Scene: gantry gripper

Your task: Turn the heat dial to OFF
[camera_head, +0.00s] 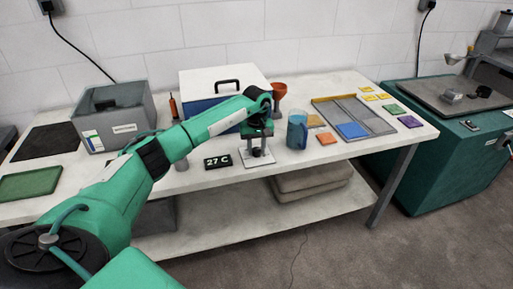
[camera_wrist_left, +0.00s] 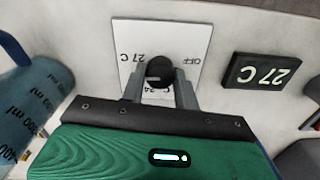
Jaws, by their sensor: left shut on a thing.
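The heat dial is a round black knob (camera_wrist_left: 160,70) on a white plate (camera_wrist_left: 190,34) lying on the bench. Upside down in the left wrist view, the plate carries the labels "27 C" and "OFF" and a third label partly hidden by my gripper. Which label the knob points to I cannot tell. My left gripper (camera_wrist_left: 160,88) is shut on the knob, one grey finger on each side. In the head view my left gripper (camera_head: 258,146) points down over the plate (camera_head: 263,163). My right gripper is in neither view.
A black display (camera_head: 217,162) reading "27 C" stands beside the plate. A blue beaker (camera_head: 297,131) stands close on the other side. A blue-and-white box (camera_head: 205,83) with a black handle is behind. A grey bin (camera_head: 120,131) and a divided tray (camera_head: 375,121) lie further out.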

